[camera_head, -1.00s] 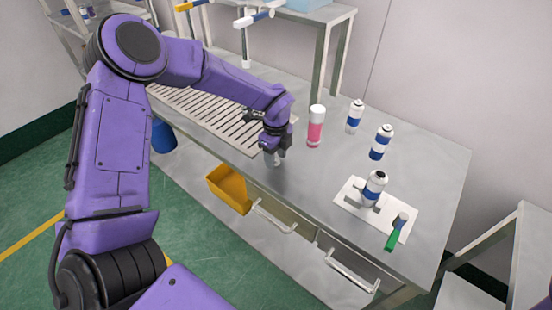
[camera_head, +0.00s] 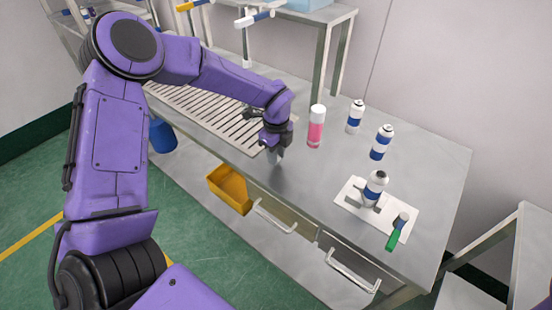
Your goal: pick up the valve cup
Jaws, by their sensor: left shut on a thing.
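My left gripper (camera_head: 275,154) points down over the near edge of the steel bench, just right of the slatted rack. It is shut on the valve cup, which is too small and too covered by the fingers to make out. On the right, a white-and-blue can (camera_head: 375,187) stands on a white plate (camera_head: 351,193). My right gripper is out of view.
A pink bottle with a white cap (camera_head: 316,128) stands just right of my left gripper. Two more white-and-blue cans (camera_head: 354,117) (camera_head: 381,143) stand behind the plate. The slatted rack (camera_head: 205,115) lies left. Bare bench top (camera_head: 305,185) lies between gripper and plate.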

